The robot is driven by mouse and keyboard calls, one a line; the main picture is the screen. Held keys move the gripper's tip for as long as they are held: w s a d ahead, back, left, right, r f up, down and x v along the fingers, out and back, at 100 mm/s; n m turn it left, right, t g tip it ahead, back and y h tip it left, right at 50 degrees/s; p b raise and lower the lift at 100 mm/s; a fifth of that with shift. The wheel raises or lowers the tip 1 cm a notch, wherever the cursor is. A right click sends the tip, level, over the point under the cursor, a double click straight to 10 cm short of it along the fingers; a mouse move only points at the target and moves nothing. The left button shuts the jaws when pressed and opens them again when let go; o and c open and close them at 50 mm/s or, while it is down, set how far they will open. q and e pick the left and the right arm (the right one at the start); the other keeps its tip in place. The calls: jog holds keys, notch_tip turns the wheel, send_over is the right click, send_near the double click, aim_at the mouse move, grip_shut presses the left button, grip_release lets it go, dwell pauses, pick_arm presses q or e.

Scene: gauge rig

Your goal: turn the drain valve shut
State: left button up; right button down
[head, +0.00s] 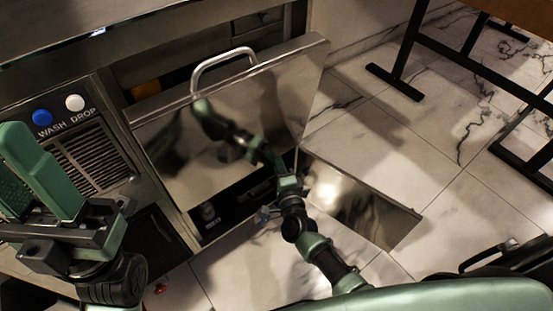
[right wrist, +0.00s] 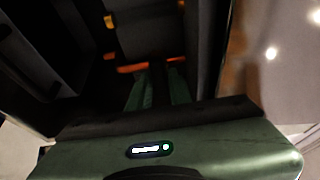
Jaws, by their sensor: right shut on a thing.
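In the right wrist view, my right gripper (right wrist: 158,78) reaches into a dark compartment, its two green fingers close together. An orange bar (right wrist: 132,68), which looks like the drain valve's handle, lies at the fingertips, and the gripper is shut on it. Dark shadow hides the valve's body and how far it is turned. In the head view my right arm (head: 293,220) reaches to the low opening beneath the steel panel; its fingertips are hidden there. My left gripper (head: 38,170) is raised at the left edge, fingers apart and empty.
A steel panel with a bar handle (head: 222,62) juts from the machine above my right arm. A grille (head: 95,155) and blue (head: 41,117) and white (head: 75,103) buttons are at left. A shiny plate (head: 360,200) lies right of my arm. Black table legs (head: 398,75) stand far right.

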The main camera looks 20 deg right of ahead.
jog(key=c, duration=1.4)
grip_release()
jog(key=s+p, duration=0.2)
jog(key=s, duration=0.6)
jog(key=shift+a, duration=0.2)
